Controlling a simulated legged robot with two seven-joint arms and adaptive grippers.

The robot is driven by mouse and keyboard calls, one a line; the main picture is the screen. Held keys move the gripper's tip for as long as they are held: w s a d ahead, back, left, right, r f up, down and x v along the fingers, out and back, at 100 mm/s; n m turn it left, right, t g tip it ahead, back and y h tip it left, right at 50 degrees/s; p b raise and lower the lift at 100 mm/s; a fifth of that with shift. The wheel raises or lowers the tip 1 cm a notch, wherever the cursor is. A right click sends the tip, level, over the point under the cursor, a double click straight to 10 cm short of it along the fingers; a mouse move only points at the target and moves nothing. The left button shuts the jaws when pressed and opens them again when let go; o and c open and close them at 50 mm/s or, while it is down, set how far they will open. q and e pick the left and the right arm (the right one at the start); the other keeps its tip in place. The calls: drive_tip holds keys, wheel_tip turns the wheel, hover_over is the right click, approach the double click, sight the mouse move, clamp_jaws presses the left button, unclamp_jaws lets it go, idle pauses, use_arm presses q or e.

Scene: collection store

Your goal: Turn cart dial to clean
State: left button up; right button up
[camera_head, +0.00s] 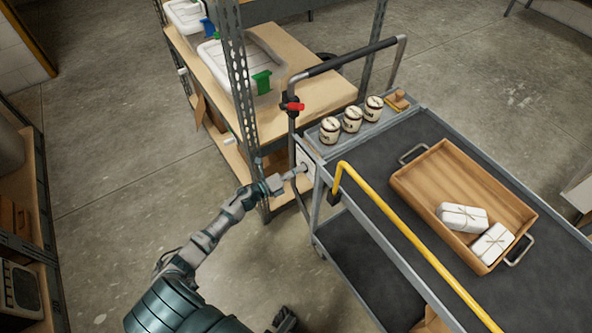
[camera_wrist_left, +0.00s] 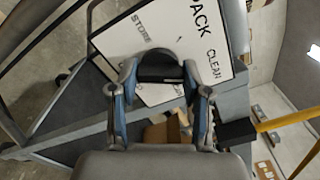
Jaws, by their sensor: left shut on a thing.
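The cart (camera_head: 365,225) stands at the right in the head view. A white dial plate (camera_head: 305,158) is on its near left end. In the left wrist view the plate (camera_wrist_left: 150,22) reads STORE at left, PACK at top and CLEAN at right. A dark dial knob (camera_wrist_left: 160,65) sits between the fingers of my left gripper (camera_wrist_left: 160,82), which is shut on it. The left gripper (camera_head: 290,175) also reaches the plate in the head view. Which word the knob points to is hidden. A dark part of mine shows at the bottom edge; its jaws cannot be made out.
The cart top holds several jars (camera_head: 352,119) and a wooden tray (camera_head: 408,180) with two wrapped parcels (camera_head: 462,216). A yellow rail (camera_head: 410,243) runs along its near side. A shelf rack (camera_head: 240,100) stands behind my left gripper.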

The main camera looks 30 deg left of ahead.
use_arm(q)
drive_tip(key=o, duration=0.9)
drive_tip(key=shift+f, duration=0.2)
drive_tip(key=shift+o, duration=1.3)
drive_tip(key=shift+w, duration=0.1)
drive_tip(key=v, duration=1.2)
drive_tip(key=shift+f, duration=0.15)
